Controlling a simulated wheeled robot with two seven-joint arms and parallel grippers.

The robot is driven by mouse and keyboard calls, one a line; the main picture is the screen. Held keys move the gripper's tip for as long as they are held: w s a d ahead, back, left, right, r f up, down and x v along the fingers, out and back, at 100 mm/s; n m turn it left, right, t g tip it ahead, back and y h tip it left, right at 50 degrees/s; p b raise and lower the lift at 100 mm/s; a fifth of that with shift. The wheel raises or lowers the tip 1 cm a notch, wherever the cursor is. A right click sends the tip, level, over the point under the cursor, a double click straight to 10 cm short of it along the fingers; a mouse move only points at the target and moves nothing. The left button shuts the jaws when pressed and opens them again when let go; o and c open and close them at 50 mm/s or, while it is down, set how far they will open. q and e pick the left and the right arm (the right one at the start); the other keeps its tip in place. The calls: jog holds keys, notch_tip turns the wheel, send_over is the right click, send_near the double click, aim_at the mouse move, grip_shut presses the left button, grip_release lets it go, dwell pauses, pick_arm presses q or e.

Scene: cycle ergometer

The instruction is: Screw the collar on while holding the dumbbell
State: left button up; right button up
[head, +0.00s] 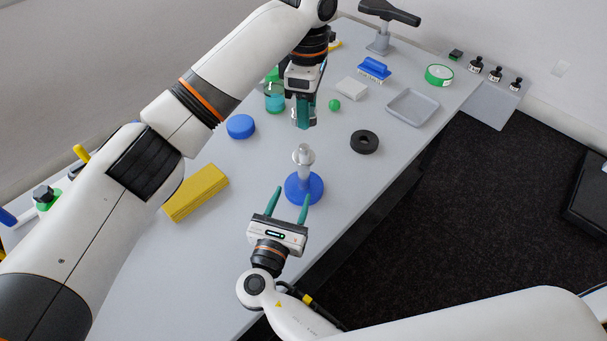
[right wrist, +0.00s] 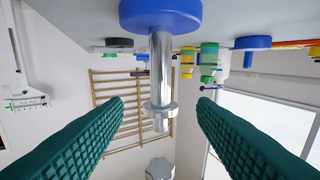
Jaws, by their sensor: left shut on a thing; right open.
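The dumbbell stands upright on the table, with a blue disc (head: 304,188) at its base and a silver bar (head: 304,168) rising from it. The right wrist view shows it upside down: blue disc (right wrist: 160,14) at the top, bar (right wrist: 160,70) and a ring near its tip. My right gripper (head: 288,200) is open beside the dumbbell, its teal fingers on either side of the bar's line without touching. My left gripper (head: 303,124) is shut above the bar. A grey lobed knob, seemingly the collar (right wrist: 160,168), sits apart beyond the bar's tip; the grip on it is hidden.
A yellow block (head: 196,192) and a blue round piece (head: 240,126) lie to the left. A black ring (head: 364,142) lies to the right. A green ball (head: 335,105), white box (head: 352,88) and grey tray (head: 411,107) lie farther back. The table right of the dumbbell is clear to its edge.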

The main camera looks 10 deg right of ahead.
aim_at(306, 160)
jog(key=x, duration=1.2)
jog(key=shift+w+f, duration=0.1)
grip_shut()
